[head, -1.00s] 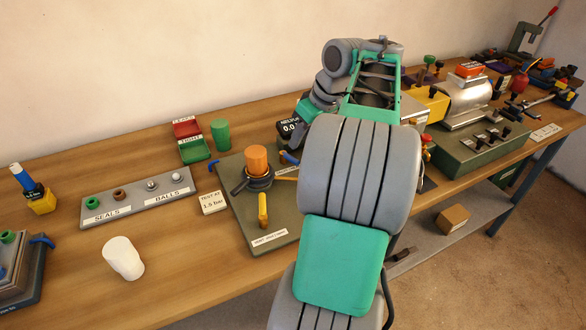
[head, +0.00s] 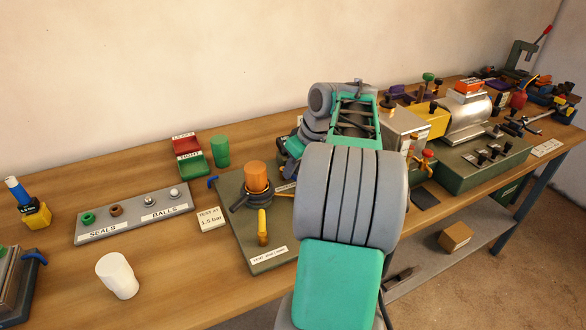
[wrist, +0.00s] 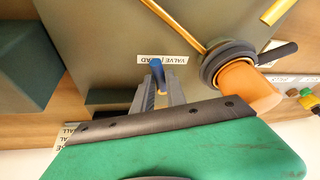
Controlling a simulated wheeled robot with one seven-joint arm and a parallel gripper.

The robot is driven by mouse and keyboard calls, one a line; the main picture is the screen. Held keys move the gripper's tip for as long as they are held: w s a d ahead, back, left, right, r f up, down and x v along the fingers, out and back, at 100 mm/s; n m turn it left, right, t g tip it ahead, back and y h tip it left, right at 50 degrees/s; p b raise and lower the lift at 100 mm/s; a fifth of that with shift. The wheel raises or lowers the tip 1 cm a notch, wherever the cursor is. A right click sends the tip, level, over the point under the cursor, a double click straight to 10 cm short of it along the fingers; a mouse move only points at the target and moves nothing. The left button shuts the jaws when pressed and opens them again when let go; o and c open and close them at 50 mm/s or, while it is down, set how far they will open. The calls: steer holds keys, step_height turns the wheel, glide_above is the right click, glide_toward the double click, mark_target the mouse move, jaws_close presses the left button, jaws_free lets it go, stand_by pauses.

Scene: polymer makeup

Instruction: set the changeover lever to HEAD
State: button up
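The changeover lever, a small blue handle (wrist: 157,74), shows in the wrist view beside a white label (wrist: 162,60) that seems to read VALVE and HEAD, partly blurred. The lever stands close to the label's middle; which word it is set to I cannot tell. My gripper (wrist: 163,90) has its two grey fingers apart, with the blue handle at or between their tips. Whether they touch it is unclear. In the head view my arm hides the gripper and the lever.
The grey-green plate (head: 236,220) also carries an orange-capped post (head: 257,177) and a yellow handle (head: 262,226). A green cup (head: 221,151), small red and green trays and a white cup (head: 117,276) stand nearby. A metal box (head: 405,135) stands right of my arm.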

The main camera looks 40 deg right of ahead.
jaws_close()
steer(key=shift+d+r+n+p, duration=0.15)
steer(key=shift+r+n+p, duration=0.2)
steer(key=shift+p, duration=0.55)
steer(key=shift+d+f+n+y+p, duration=0.2)
steer(key=shift+n+y+p, duration=0.2)
steer(key=shift+n+p, duration=0.3)
steer(key=shift+f, duration=0.15)
steer(key=o, duration=0.5)
jaws_free()
